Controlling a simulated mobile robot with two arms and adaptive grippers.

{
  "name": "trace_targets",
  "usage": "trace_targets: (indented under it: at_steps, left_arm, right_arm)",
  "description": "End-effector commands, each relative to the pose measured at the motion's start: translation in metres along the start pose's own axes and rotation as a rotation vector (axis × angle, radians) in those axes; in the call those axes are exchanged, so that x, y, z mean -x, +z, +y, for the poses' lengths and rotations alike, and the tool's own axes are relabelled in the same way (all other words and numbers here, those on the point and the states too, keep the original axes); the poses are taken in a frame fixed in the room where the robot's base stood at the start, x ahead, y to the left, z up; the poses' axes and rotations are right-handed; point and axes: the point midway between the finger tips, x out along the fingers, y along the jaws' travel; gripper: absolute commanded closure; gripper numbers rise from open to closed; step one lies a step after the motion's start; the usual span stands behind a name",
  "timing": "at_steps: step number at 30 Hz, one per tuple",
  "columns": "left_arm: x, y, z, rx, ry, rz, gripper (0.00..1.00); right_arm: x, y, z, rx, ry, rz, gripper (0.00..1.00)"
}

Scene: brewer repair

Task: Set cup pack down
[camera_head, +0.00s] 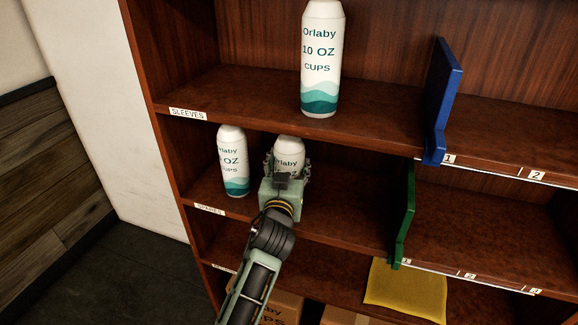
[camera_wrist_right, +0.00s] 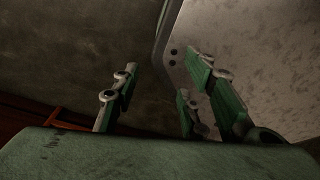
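A white cup pack (camera_head: 289,149) with a "rlaby" label stands upright in the middle shelf bay in the head view. My left gripper (camera_head: 287,164) reaches in from the front with its fingers against both sides of this pack. The gripper hides the pack's lower part, so I cannot tell whether its base touches the shelf. A similar cup pack (camera_head: 232,160) with a teal wave stands just to its left. My right gripper (camera_wrist_right: 165,85) shows only in the right wrist view, with its fingers apart and nothing between them.
A larger 10 oz cup pack (camera_head: 321,60) stands on the shelf above. A blue divider (camera_head: 442,100) and a green divider (camera_head: 404,220) stand to the right. A yellow pad (camera_head: 405,290) and cardboard boxes (camera_head: 283,306) are below. Shelf space right of the held pack is clear.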

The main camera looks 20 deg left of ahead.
Motion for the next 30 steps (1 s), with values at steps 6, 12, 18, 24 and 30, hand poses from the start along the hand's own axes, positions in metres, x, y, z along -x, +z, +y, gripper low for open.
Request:
trace_targets:
  at_steps: [6,12,18,24,30]
  left_arm:
    - [0.0,0.0,0.0,0.0,-0.001,-0.001,0.24]
    - [0.0,0.0,0.0,0.0,-0.001,-0.001,0.24]
    - [0.0,-0.006,0.0,-0.001,0.0,0.0,0.24]
    - [0.031,-0.002,-0.001,0.001,-0.001,-0.002,0.24]
    - [0.075,-0.001,0.0,0.002,-0.001,-0.003,0.24]
  right_arm:
    - [0.0,0.008,-0.001,0.0,-0.002,-0.013,0.6]
    - [0.001,0.012,0.0,0.001,0.0,-0.02,0.6]
    - [0.006,0.013,0.004,0.003,0.004,-0.021,0.6]
    - [0.001,0.013,0.005,0.004,0.006,-0.02,0.6]
    - [-0.004,0.013,0.005,0.004,0.006,-0.02,0.6]
